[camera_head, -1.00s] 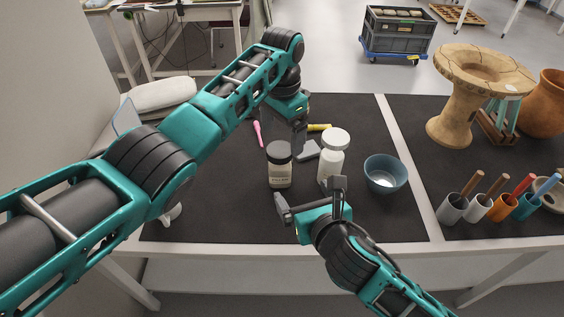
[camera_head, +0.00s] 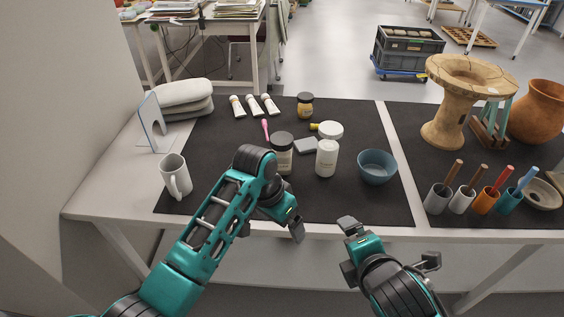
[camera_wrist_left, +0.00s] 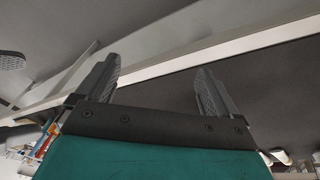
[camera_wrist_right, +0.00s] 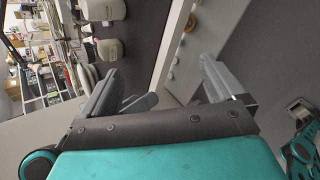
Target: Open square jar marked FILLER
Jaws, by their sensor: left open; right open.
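The jar with a dark lid and a pale label (camera_head: 284,163) stands upright on the black mat, left of a white bottle (camera_head: 327,158). Its lid is on; the label is too small to read now. My left gripper (camera_head: 270,230) is open and empty at the table's front edge, below and in front of the jar. It also shows in the left wrist view (camera_wrist_left: 155,85) with nothing between its fingers. My right gripper (camera_head: 350,248) is open and empty in front of the table, right of the jar. It shows apart-fingered in the right wrist view (camera_wrist_right: 160,85).
A blue bowl (camera_head: 377,167) stands right, a white mug (camera_head: 175,177) left. Tubes (camera_head: 254,106) and an amber jar (camera_head: 305,106) are at the back. The mat's front is mostly clear.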

